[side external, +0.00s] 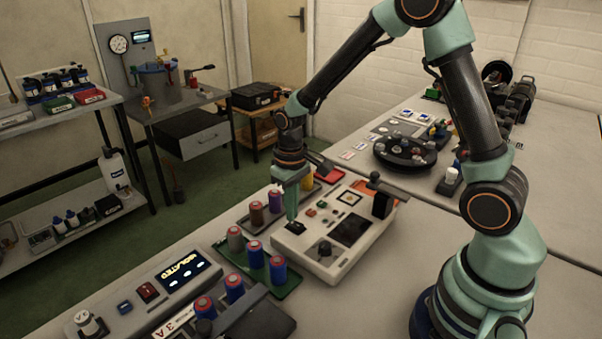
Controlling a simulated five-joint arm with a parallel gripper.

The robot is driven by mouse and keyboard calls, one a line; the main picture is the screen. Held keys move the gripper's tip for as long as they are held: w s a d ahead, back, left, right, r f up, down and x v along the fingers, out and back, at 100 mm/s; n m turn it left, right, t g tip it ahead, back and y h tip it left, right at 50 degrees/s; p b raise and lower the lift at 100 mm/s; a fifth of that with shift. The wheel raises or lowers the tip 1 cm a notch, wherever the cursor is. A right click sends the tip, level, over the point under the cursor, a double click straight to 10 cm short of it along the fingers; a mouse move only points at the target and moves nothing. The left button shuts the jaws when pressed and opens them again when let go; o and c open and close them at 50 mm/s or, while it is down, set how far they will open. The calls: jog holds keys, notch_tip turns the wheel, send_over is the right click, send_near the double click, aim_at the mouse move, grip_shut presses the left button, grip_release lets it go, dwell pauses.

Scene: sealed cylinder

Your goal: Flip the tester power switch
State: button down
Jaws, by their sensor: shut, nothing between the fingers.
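A cream-white box with buttons, a knob and a dark screen, which looks like the tester (318,265), sits on the bench in the middle. My gripper (292,218) points straight down over its left corner, fingers shut and empty. A small black part, perhaps the power switch (296,229), lies right under the fingertips. I cannot tell whether the fingers touch it, nor which way it is set. A dark knob (325,248) and a dark screen (352,231) are to its right.
Several cylinders stand in a green tray (289,288) left of the box. A grey console (125,319) with a lit display (184,271) and red switch (147,291) is at the front left. A black round carousel (405,153) stands behind.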

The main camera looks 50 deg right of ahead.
jog(key=shift+r, duration=2.9)
jog(key=shift+r, duration=0.1)
notch_tip(320, 180, up, 7)
jog(key=t, duration=0.2)
send_over(293, 223)
jog(key=s, duration=0.3)
jog(key=s+r+t, duration=0.3)
jog(key=s+r, duration=0.2)
jog(key=s, duration=0.2)
jog(key=shift+s+r+t, duration=0.3)
jog(key=shift+r, duration=0.1)
